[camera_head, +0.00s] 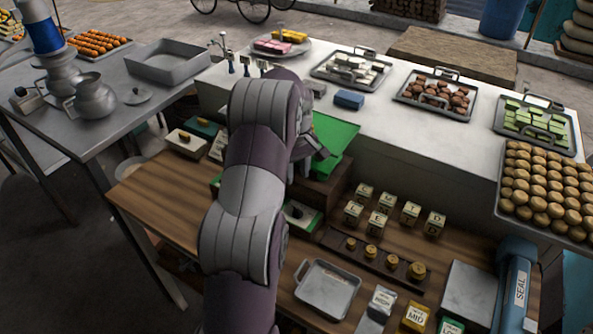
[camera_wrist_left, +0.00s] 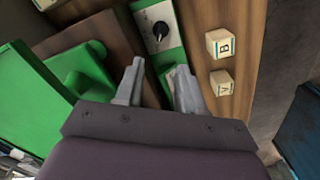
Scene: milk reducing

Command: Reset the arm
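My left arm comes up through the middle of the head view. Its gripper (camera_head: 318,157) is beside a green panel (camera_head: 338,140) on the wooden lower counter, and the arm hides part of it. In the left wrist view the two fingers of the left gripper (camera_wrist_left: 158,88) stand apart with nothing seen held between them. Beyond the fingers is a green box with a black knob (camera_wrist_left: 158,32). A green part (camera_wrist_left: 40,110) lies to the left of the fingers. My right gripper is in neither view.
Letter blocks (camera_head: 388,203) stand right of the arm, with weights (camera_head: 370,252) and an empty metal tray (camera_head: 327,288) nearer. Food trays (camera_head: 403,99) line the white upper counter. Two letter blocks (camera_wrist_left: 222,83) are right of the fingers in the wrist view.

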